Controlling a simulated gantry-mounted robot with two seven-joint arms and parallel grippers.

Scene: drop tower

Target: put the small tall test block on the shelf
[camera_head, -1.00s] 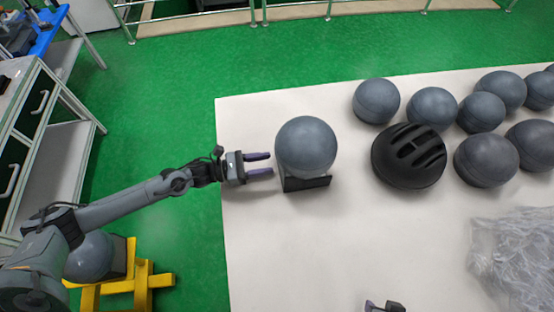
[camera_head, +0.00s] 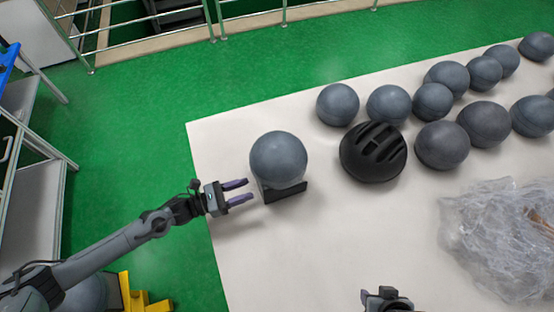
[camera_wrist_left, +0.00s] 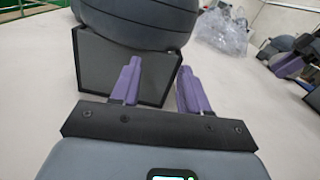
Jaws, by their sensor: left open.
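A grey ball (camera_head: 278,158) rests on a dark block-like base (camera_head: 285,192) at the left part of the white table. In the left wrist view the ball (camera_wrist_left: 135,20) fills the top, with the dark base (camera_wrist_left: 92,65) under it. My left gripper (camera_head: 240,190) is open and empty, just left of the base; its purple fingers (camera_wrist_left: 160,68) point at the base in the wrist view. I cannot make out which thing is the small tall test block.
A black vented helmet (camera_head: 373,152) and several grey balls (camera_head: 338,104) stand to the right on the white table (camera_head: 330,240). Crumpled clear plastic (camera_head: 505,235) lies at the right. A rack with a shelf (camera_head: 35,205) stands at the left edge. The table's front middle is clear.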

